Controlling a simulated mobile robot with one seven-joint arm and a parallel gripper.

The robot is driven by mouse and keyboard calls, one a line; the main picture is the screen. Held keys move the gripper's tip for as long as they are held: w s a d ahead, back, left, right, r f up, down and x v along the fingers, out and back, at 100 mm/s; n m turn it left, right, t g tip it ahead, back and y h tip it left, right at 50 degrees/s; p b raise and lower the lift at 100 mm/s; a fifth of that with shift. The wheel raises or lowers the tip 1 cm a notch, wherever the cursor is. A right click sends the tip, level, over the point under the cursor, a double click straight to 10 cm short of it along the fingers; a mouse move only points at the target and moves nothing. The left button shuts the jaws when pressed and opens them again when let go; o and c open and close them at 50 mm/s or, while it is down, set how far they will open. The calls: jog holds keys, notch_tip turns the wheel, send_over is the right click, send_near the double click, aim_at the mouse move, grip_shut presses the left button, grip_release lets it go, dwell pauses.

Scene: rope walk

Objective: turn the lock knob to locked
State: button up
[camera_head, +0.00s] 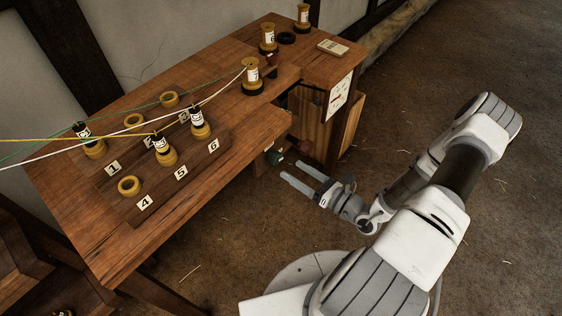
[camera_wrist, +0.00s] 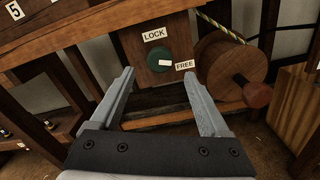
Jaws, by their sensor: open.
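The lock knob (camera_wrist: 160,59) is a round green knob with a white pointer mark on it, on a wooden panel under the table top in the wrist view. The pointer lies toward the FREE label (camera_wrist: 185,65) at its lower right. The LOCK label (camera_wrist: 154,34) is above the knob. In the head view the knob (camera_head: 275,157) shows small below the table edge. My gripper (camera_wrist: 163,80) is open and empty, its two fingers pointing at the panel with the knob between and beyond the tips. It also shows in the head view (camera_head: 304,172), just short of the knob.
A wooden drum (camera_wrist: 228,70) with a red-brown handle knob (camera_wrist: 257,95) and a rope sits right of the lock panel. The table (camera_head: 90,225) overhangs above, carrying several yellow bobbins and a numbered board. Open floor (camera_head: 430,75) lies to the right.

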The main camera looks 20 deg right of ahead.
aim_at(279, 161)
jog(key=x, duration=0.6)
grip_shut()
dwell(0.3)
